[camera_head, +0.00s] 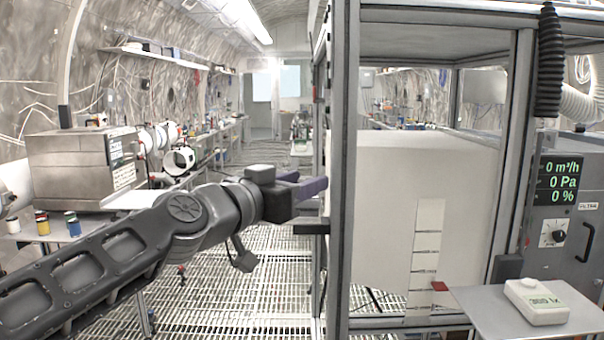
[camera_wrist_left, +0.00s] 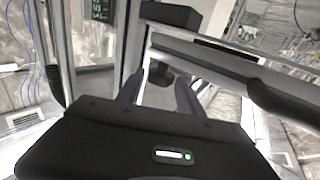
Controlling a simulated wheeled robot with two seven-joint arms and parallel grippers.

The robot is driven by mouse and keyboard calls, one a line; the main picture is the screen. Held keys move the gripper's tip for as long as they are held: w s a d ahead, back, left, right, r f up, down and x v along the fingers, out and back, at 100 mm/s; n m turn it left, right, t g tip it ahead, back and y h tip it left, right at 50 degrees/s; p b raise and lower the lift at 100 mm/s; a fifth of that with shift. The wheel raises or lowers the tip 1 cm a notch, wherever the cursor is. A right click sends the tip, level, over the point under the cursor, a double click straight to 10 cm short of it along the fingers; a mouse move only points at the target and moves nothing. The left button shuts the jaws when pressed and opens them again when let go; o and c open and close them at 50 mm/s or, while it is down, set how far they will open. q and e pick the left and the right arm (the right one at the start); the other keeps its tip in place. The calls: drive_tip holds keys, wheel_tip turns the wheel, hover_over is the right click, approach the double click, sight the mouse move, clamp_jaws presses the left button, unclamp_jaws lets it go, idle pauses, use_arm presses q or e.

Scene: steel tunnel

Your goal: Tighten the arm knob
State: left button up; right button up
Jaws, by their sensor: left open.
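My left gripper (camera_head: 312,186) reaches in from the left at the metal frame post (camera_head: 343,150), with its purplish fingers pointing right. In the left wrist view my left gripper (camera_wrist_left: 160,78) is open, its two fingers spread apart. A small dark knob-like part (camera_wrist_left: 172,76) shows between and beyond the fingertips; I cannot tell whether they touch it. My right gripper is not in view.
A dark bar (camera_head: 311,228) juts left from the post just below my fingers. A pale box (camera_head: 390,200) stands inside the frame. A side shelf (camera_head: 480,303) holds a white meter (camera_head: 537,303). A control panel (camera_head: 565,240) stands at right. Grated floor lies open below my arm.

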use_arm(q)
clamp_jaws()
drive_tip(key=m+g+h+b, duration=0.1)
drive_tip(key=b, duration=0.2)
drive_tip(key=m+g+h+b, duration=0.1)
drive_tip(key=b, duration=0.2)
drive_tip(key=shift+w+a+f, duration=0.1)
drive_tip(key=shift+w+f, duration=0.1)
drive_tip(key=shift+f, duration=0.1)
drive_tip(key=shift+w+m+g+h, duration=0.1)
drive_tip(key=shift+m+g+h, duration=0.2)
drive_tip(key=shift+g+h, duration=0.25)
drive_tip(key=shift+r+m+g+h, duration=0.25)
drive_tip(key=shift+m+g+h, duration=0.15)
drive_tip(key=shift+g+h, duration=0.05)
drive_tip(key=shift+a+r+m+g+h, duration=0.1)
drive_tip(key=shift+m+g+h, duration=0.3)
drive_tip(key=shift+m+g, duration=0.25)
unclamp_jaws()
